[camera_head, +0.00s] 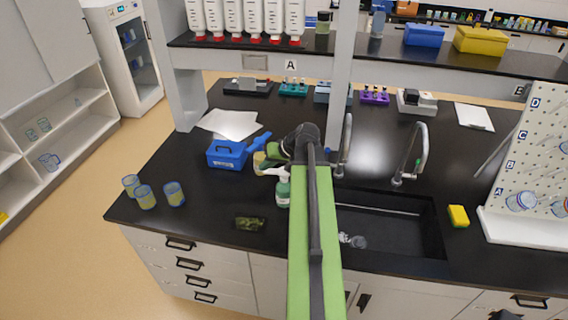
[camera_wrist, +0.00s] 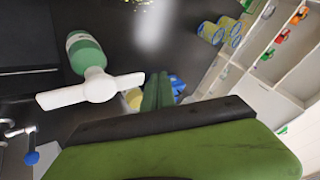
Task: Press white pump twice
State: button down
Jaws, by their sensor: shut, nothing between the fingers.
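A green bottle with a white label (camera_head: 283,194) stands upright on the black bench, left of the sink. Its white pump head (camera_head: 272,171) is on top, partly hidden by my arm. In the wrist view the white pump head (camera_wrist: 92,91) is large and close, with the green bottle (camera_wrist: 87,54) below it. My gripper (camera_head: 268,162) is green and dark and sits beside the pump head, just behind it in the head view. In the wrist view its shut fingers (camera_wrist: 158,92) lie right of the pump, with nothing held. I cannot tell whether they touch the pump.
A yellow-topped container (camera_head: 259,159) and a blue box (camera_head: 224,156) stand behind my gripper. Several beakers (camera_head: 145,197) are at the left corner. A dark green object (camera_head: 250,223) lies near the front edge. The sink (camera_head: 400,232) and faucets (camera_head: 412,155) are right.

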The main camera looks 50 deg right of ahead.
jog(key=a+f+n+g+b, duration=0.2)
jog(key=a+f, duration=0.3)
jog(key=a, duration=0.8)
jog(key=a+f+n+g+h+b, duration=0.1)
jog(key=a+f, duration=0.5)
jog(key=a, duration=0.7)
jog(key=a+f+n+g+h+b, duration=0.1)
jog(key=a+f+n+g+b, duration=0.2)
jog(key=a, duration=1)
notch_tip(320, 180, down, 2)
jog(key=g+b, duration=0.1)
jog(key=b, duration=0.2)
jog(key=shift+f+g+b, duration=0.15)
jog(key=shift+g+b, duration=0.15)
jog(key=shift+b, duration=0.05)
jog(key=shift+d, duration=0.1)
